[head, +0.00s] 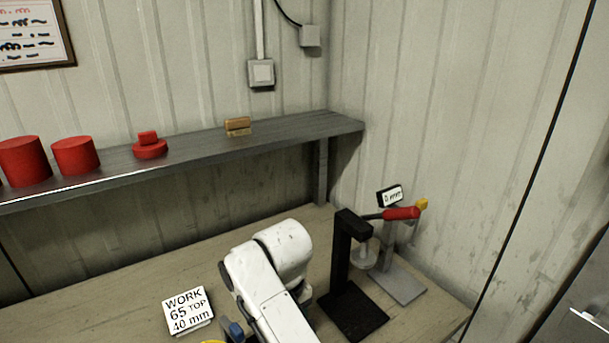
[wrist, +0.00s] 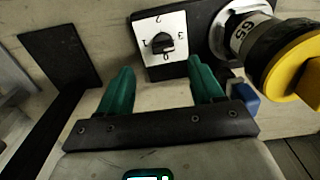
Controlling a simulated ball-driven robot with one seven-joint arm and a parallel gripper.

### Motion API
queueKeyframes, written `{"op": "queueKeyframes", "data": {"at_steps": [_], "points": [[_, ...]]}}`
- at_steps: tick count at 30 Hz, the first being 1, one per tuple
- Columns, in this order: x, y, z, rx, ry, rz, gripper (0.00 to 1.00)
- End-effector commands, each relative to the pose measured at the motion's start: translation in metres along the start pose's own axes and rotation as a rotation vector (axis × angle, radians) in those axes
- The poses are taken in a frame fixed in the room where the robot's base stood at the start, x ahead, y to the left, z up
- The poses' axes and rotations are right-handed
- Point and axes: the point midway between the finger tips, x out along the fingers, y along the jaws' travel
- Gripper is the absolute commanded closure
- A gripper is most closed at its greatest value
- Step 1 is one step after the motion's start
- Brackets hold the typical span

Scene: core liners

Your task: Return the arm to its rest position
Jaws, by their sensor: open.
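My gripper (wrist: 161,78) shows in the wrist view, with two green fingers apart and nothing between them. Beyond the fingertips is a white dial plate with a black knob (wrist: 163,42). My white arm (head: 272,275) reaches over the bench in the head view, and the gripper itself is hidden there.
A sign (head: 188,311) lies left. A shelf (head: 190,151) holds red pieces.

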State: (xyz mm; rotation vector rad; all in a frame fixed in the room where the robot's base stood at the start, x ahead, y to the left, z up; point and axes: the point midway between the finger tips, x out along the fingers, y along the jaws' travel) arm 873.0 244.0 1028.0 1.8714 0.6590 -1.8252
Motion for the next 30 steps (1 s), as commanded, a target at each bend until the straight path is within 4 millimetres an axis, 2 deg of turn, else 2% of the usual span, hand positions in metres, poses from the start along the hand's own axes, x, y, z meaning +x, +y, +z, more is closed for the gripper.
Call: {"op": "queueKeyframes", "data": {"at_steps": [1, 6, 11, 15, 21, 30], "points": [[0.015, 0.005, 0.013, 0.021, 0.016, -0.015, 0.34], [0.053, 0.027, 0.065, 0.122, 0.110, -0.047, 0.34], [0.077, 0.049, 0.126, 0.239, 0.198, -0.050, 0.34], [0.088, 0.068, 0.188, 0.351, 0.268, -0.024, 0.34], [0.086, 0.087, 0.276, 0.499, 0.345, 0.047, 0.34], [0.061, 0.098, 0.379, 0.644, 0.404, 0.170, 0.34]]}}
